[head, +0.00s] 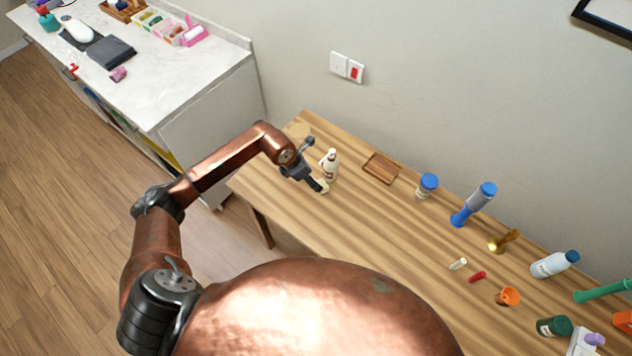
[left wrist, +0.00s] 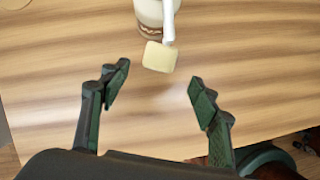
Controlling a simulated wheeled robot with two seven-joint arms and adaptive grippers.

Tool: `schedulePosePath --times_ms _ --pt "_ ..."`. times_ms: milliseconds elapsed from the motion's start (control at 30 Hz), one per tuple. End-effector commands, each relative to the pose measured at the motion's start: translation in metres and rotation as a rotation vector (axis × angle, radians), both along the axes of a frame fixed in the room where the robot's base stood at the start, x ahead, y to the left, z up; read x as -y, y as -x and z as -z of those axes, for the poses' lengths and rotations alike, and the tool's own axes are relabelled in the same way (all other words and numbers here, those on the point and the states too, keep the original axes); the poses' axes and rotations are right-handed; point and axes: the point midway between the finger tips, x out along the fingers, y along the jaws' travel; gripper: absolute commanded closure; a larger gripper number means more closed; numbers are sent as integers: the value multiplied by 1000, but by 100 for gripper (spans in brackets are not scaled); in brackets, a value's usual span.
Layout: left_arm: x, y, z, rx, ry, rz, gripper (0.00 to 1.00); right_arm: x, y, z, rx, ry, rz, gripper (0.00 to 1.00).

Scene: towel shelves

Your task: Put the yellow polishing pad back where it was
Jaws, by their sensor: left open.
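The pale yellow polishing pad (left wrist: 159,57) lies on the wooden table (head: 290,225), close in front of a cream-white bottle (head: 330,160). In the head view the pad (head: 324,187) shows at the tips of my left gripper (head: 318,184). In the left wrist view my left gripper (left wrist: 156,82) is open, with its fingers apart on either side and the pad just beyond the gap between the tips. The bottle (left wrist: 151,14) stands behind the pad, and its white spout appears to reach down over the pad's edge. My right gripper is not in view.
A shallow wooden tray (head: 381,168) lies right of the bottle. Farther right stand a blue-capped jar (head: 427,187), a blue-and-grey tool (head: 475,204) and a brass item (head: 502,241). A round tan disc (head: 300,131) lies at the table's far left corner. A white counter (head: 150,75) stands at left.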

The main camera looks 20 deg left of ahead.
Motion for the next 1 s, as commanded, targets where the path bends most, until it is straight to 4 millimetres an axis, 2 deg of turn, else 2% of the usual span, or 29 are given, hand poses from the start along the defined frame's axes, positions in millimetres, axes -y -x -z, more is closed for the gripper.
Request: schedulePosePath --times_ms 100,300,1000 --pt "-6 6 -19 2 -2 2 44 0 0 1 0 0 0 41" --pt "-10 11 -36 1 -1 1 44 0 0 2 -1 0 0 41" --pt "-10 11 -38 0 0 0 44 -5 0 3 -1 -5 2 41"
